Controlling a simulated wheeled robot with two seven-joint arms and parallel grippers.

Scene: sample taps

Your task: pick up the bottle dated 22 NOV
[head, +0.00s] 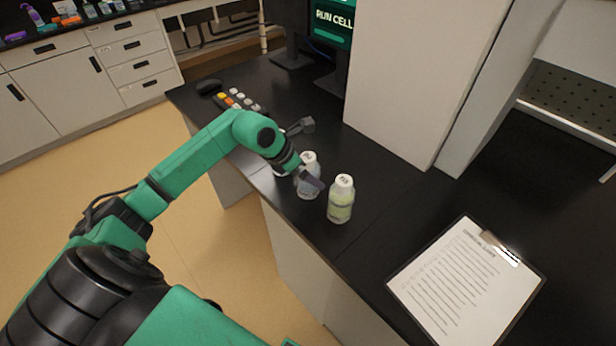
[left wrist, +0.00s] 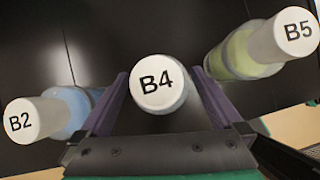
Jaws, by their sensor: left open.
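Three capped bottles stand on the black bench. The bottle capped B4 (left wrist: 159,80) is between the spread purple fingers of my left gripper (left wrist: 162,100) in the left wrist view; I cannot tell whether they touch it. Bottle B2 (left wrist: 68,110), with bluish contents, is to the left, and bottle B5 (left wrist: 245,52), yellow-green, to the right. In the head view my left gripper (head: 308,180) is at the middle bottle (head: 308,160), partly covering it. The yellow-green bottle (head: 341,202) stands to the right; another is mostly hidden behind the arm. No date is readable. My right gripper is out of view.
A clipboard (head: 462,285) lies on the bench at the right. A tall pale cabinet (head: 415,80) stands behind the bottles, with a monitor (head: 333,22) to its left. A keypad (head: 240,100) lies at the back left. The bottles stand near the bench's front edge.

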